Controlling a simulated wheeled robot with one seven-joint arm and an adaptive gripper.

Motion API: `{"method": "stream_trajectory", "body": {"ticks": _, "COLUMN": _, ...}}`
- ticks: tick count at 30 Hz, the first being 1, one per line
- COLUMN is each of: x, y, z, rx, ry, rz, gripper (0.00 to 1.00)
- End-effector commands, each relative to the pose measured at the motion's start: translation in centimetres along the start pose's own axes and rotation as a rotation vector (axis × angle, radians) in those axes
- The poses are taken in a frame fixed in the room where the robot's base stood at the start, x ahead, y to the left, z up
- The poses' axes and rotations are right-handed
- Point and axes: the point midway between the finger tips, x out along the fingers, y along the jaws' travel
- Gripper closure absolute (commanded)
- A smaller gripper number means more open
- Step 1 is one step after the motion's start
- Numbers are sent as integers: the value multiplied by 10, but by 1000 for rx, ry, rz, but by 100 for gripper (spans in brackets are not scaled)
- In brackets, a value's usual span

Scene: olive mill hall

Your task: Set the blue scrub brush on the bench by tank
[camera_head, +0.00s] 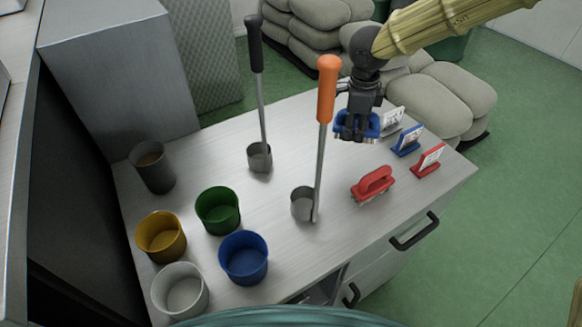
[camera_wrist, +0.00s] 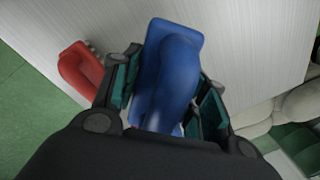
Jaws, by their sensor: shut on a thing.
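My gripper (camera_head: 355,128) is shut on the blue scrub brush (camera_head: 372,127) near the right end of the bench top (camera_head: 225,155). In the wrist view the blue brush (camera_wrist: 172,70) sits between the two teal-padded fingers of my gripper (camera_wrist: 167,92), with the pale bench top (camera_wrist: 240,40) behind it. A grey box-like body (camera_head: 120,75), possibly the tank, stands at the bench's left back.
A red brush (camera_head: 373,184) lies near the front right, beside red (camera_head: 428,161), blue (camera_head: 408,140) and grey (camera_head: 390,120) card holders. Tall orange-handled (camera_head: 326,95) and black-handled (camera_head: 255,50) ladles stand mid-bench. Several cups, including a blue one (camera_head: 243,258), fill the left.

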Motion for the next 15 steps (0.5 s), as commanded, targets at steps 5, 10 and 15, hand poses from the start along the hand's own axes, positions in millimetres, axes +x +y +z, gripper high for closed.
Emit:
{"method": "stream_trajectory", "body": {"ticks": 5, "x": 15, "y": 1, "z": 6, "rx": 13, "ry": 3, "rz": -1, "gripper": 76}}
{"method": "stream_trajectory", "body": {"ticks": 10, "x": 42, "y": 5, "z": 14, "rx": 2, "ry": 4, "rz": 0, "gripper": 76}}
{"method": "stream_trajectory", "body": {"ticks": 15, "x": 63, "y": 7, "z": 16, "rx": -1, "ry": 1, "rz": -1, "gripper": 76}}
